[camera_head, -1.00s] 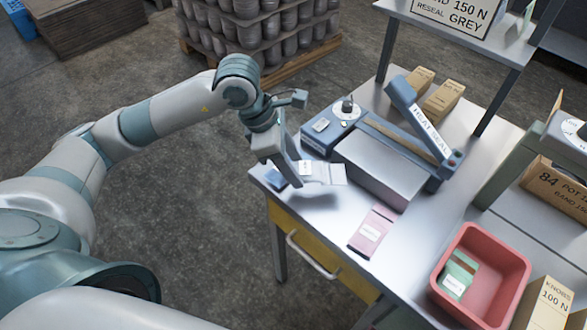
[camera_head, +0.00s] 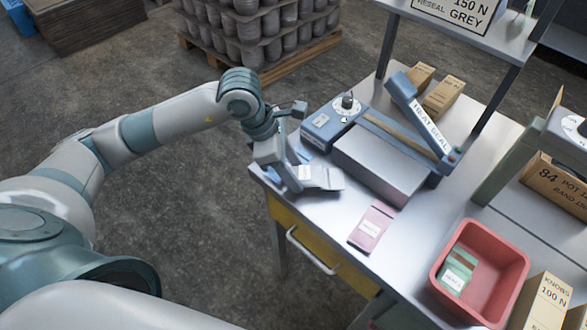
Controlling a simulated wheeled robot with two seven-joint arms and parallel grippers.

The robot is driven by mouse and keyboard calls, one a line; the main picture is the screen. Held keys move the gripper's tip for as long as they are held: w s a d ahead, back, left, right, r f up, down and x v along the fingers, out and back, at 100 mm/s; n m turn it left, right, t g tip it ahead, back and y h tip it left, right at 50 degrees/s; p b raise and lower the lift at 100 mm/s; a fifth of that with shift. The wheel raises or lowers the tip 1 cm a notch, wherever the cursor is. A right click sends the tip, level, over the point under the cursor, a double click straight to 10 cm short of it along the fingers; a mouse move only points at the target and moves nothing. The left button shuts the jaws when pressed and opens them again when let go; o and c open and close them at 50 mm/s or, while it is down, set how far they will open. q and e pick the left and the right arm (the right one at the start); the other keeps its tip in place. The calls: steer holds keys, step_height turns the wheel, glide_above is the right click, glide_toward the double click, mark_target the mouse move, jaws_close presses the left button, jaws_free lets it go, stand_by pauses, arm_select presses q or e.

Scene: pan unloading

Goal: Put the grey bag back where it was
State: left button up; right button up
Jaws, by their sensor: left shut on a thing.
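The grey bag (camera_head: 325,178), with a pale label, is at the left front corner of the bench, in front of the heat sealer (camera_head: 385,165). My left gripper (camera_head: 297,183) is shut on its left end. The bag lies low over the bench top; I cannot tell whether it touches it. My right gripper is not in view.
A pink bag (camera_head: 371,226) lies on the bench (camera_head: 412,232) near its front edge. A red bin (camera_head: 507,268) holding green bags (camera_head: 459,270) stands at the right, beside a knobs box (camera_head: 541,303). Brown boxes (camera_head: 443,98) stand behind the sealer. A yellow drawer (camera_head: 322,247) is below.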

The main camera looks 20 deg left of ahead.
arm_select(q)
steer(key=shift+f+b, duration=0.25)
steer(key=shift+b, duration=0.05)
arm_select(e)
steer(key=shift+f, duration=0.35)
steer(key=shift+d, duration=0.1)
arm_select(q)
steer(key=o, duration=1.2)
steer(key=shift+r, duration=0.2)
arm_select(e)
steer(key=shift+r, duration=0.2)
arm_select(q)
steer(key=shift+r+p, duration=0.6)
steer(key=shift+p, duration=0.45)
steer(key=b+v, duration=0.4)
steer(key=v, duration=0.7)
steer(key=shift+r, duration=0.35)
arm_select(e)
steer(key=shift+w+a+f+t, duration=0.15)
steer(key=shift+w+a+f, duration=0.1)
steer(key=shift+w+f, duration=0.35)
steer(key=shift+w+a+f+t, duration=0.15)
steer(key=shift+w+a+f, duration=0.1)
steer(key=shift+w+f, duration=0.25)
